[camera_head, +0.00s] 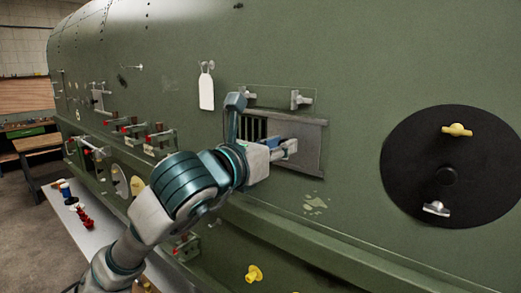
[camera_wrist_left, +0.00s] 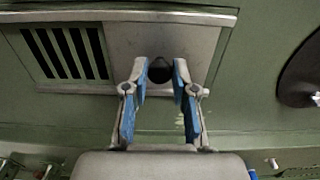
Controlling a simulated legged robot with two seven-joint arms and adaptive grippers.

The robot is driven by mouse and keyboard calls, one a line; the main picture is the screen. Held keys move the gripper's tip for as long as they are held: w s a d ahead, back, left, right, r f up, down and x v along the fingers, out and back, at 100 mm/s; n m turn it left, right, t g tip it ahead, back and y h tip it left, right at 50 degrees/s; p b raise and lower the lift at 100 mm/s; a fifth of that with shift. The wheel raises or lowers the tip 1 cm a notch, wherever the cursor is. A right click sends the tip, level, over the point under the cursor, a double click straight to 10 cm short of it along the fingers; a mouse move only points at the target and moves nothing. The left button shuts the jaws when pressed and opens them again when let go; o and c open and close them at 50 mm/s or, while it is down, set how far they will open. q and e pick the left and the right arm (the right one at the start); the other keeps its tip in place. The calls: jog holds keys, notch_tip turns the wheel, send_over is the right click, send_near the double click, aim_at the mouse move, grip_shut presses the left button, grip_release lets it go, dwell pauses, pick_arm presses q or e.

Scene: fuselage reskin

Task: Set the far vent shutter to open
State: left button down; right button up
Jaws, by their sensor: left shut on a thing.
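A vent with a grey metal sliding shutter (camera_head: 308,150) is set in the green fuselage side. Its dark slots (camera_head: 250,128) show uncovered on the left, and the shutter plate lies to the right of them. In the left wrist view the slots (camera_wrist_left: 65,52) are also bare beside the plate (camera_wrist_left: 195,40). My left gripper (camera_head: 287,149) is at the shutter. In the left wrist view its blue-padded fingertips (camera_wrist_left: 160,72) are closed around a dark round knob (camera_wrist_left: 160,66) on the plate. My right gripper is not in view.
A black round panel (camera_head: 447,176) with yellow and silver handles is to the right. Clamps (camera_head: 301,99) sit above the vent, and a white tag (camera_head: 206,90) hangs left of it. Red-handled fittings line the fuselage farther left. A table (camera_head: 110,222) with small parts stands below.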

pick_arm(q)
jog(key=shift+w, duration=0.1)
jog(key=c, duration=1.4)
grip_release()
jog(key=shift+d, duration=0.1)
jog(key=o, duration=0.4)
jog(key=shift+d, duration=0.2)
jog(key=shift+o, duration=0.2)
jog(key=shift+w+d+f, duration=0.15)
jog(key=shift+w+d, duration=0.25)
jog(key=shift+d, duration=0.2)
jog(key=v, duration=1.1)
jog(key=shift+s, duration=0.45)
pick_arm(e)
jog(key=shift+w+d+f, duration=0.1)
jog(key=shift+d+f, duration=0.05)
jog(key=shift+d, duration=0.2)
